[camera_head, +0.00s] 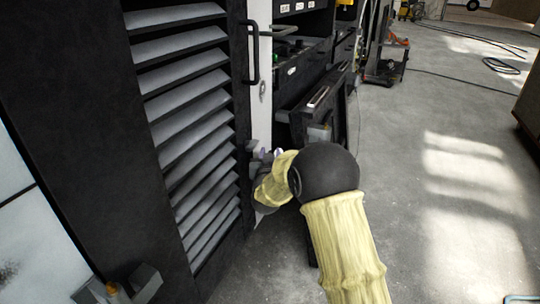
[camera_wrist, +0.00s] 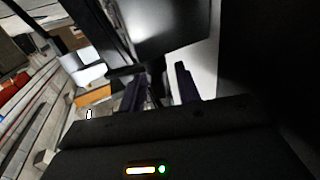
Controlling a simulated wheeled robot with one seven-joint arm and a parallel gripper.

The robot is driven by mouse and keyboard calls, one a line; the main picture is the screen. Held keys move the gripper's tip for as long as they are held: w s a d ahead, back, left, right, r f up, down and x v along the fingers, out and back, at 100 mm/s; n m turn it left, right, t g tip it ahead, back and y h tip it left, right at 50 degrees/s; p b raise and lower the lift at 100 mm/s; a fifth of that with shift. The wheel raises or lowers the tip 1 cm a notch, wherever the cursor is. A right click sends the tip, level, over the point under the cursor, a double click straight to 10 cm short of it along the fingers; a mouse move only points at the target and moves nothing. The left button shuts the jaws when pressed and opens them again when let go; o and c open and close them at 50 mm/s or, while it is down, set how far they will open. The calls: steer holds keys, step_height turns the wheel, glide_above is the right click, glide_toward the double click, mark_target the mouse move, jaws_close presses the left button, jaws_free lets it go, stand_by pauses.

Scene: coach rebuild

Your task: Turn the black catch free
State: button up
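My gripper (camera_wrist: 160,82) shows two dark fingers standing apart in the wrist view. A narrow dark piece (camera_wrist: 156,76) shows between or just beyond them; it may be the black catch, but it is too dark to be sure. I cannot tell whether a finger touches it. In the head view my gripper (camera_head: 265,154) is low beside the edge of the black louvred door (camera_head: 240,110), largely hidden by my yellow-sleeved wrist. I cannot make out the catch in the head view.
A black bar handle (camera_head: 254,52) is higher on the louvred door. A pale strip (camera_head: 261,100) runs beside the door. Dark cabinets (camera_head: 318,95) with open drawers or shelves stand just right of it. The grey floor (camera_head: 440,200) on the right is clear.

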steer(key=shift+s, duration=0.1)
steer(key=s+p, duration=0.3)
steer(key=s, duration=1.4)
steer(key=shift+d, duration=0.3)
steer(key=s+d+f+g+p, duration=0.1)
steer(key=s+d+f+g, duration=0.15)
steer(key=d+g, duration=0.55)
steer(key=s+d+g, duration=0.3)
steer(key=s+d, duration=0.3)
steer(key=s, duration=0.3)
steer(key=s+d+g+p, duration=0.1)
steer(key=s+d+g, duration=0.3)
steer(key=s+d, duration=0.3)
steer(key=shift+s+f+h, duration=0.2)
steer(key=shift+s+h, duration=0.1)
steer(key=shift+s, duration=0.9)
steer(key=shift+w+d, duration=0.1)
